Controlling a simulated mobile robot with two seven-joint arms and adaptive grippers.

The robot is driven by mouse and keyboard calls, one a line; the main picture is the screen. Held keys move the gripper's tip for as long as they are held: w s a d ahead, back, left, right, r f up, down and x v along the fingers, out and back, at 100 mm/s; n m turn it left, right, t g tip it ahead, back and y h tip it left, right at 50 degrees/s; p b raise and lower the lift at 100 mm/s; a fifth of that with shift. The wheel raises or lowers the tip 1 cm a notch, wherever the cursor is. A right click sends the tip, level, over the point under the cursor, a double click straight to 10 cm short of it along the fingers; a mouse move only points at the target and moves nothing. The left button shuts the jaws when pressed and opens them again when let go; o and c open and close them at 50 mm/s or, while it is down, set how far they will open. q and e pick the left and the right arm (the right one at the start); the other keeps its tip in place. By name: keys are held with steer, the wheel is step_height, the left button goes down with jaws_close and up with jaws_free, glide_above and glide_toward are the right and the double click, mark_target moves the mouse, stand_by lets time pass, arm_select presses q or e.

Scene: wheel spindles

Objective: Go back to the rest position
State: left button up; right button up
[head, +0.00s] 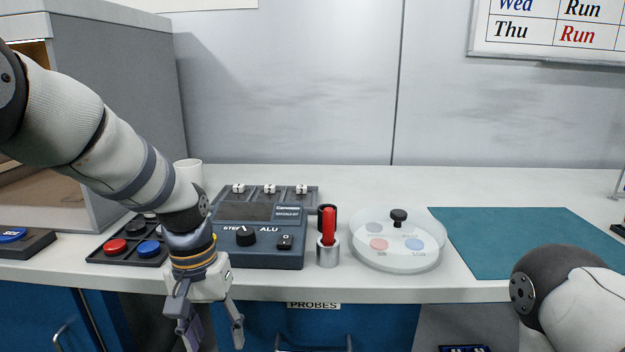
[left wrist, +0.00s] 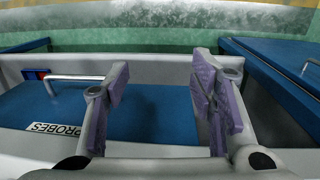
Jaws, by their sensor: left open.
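My left gripper (head: 212,338) hangs in front of the table's front edge, pointing down, in the head view. In the left wrist view its two purple-padded fingers (left wrist: 160,105) are spread apart with nothing between them. Beyond the fingers are the blue drawer front (left wrist: 150,115) and its PROBES label (left wrist: 54,130). My right arm shows only as a rounded link at the lower right of the head view; its gripper is out of frame.
A dark control box (head: 258,250) stands behind my left wrist, beside a tray with red and blue discs (head: 115,246). A red-handled probe in a metal cup (head: 328,254), a clear round lidded dish (head: 397,262) and a teal mat (head: 530,240) lie rightward. A grey cabinet (head: 120,90) stands left.

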arm_select(q)
steer(key=s+a+f, duration=0.2)
steer(key=s+f, duration=0.8)
steer(key=f, duration=0.4)
steer(key=s+a+f, duration=0.1)
steer(key=s+f, duration=0.1)
steer(key=s, duration=0.6)
steer(key=s+a+f, duration=0.2)
steer(key=s+f, duration=0.1)
steer(key=s, duration=0.6)
steer(key=s+a+f, duration=0.1)
steer(key=s+f, duration=0.1)
steer(key=s, duration=0.6)
steer(key=shift+s+a+f+n+g+y, duration=0.15)
steer(key=shift+a+f+n+g+y, duration=0.1)
steer(key=shift+a+n+g+y, duration=0.15)
